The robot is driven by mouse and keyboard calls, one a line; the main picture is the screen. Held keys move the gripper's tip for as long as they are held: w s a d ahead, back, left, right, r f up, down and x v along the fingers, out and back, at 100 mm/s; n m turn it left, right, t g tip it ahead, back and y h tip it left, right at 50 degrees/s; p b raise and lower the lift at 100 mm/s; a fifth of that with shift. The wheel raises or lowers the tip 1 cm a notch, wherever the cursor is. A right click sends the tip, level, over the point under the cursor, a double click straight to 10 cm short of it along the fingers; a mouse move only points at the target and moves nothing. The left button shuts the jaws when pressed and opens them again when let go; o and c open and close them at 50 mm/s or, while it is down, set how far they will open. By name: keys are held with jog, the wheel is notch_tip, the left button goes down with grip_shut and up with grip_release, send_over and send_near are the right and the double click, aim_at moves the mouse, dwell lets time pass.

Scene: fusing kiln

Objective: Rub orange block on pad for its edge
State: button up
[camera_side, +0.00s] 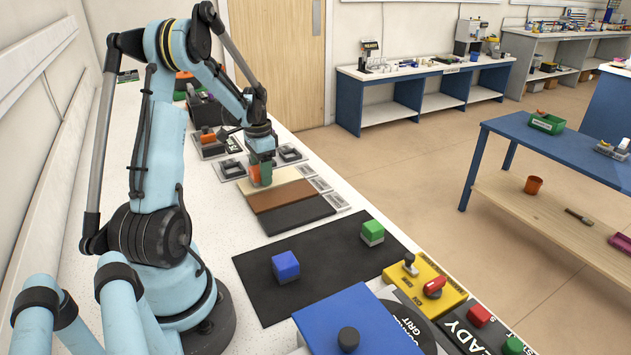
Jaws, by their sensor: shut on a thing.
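My gripper (261,176) points down over the far end of a row of three flat pads and is shut on an orange block (255,174). Its fingers partly cover the block. The block is at the cream pad (293,178), the farthest strip; I cannot tell whether its underside touches. A brown pad (281,195) and a dark grey pad (297,214) lie nearer on the same bench.
Small trays (232,168) stand behind the pads; another orange piece (207,136) sits farther back. A blue block (286,266) and a green block (372,232) stand on a black mat (322,262). A yellow switch panel (428,284) is at the front right.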

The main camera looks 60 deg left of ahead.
aim_at(289, 174)
jog(key=shift+w, duration=3.8)
jog(key=shift+s, duration=4.6)
jog(key=shift+w, duration=1.3)
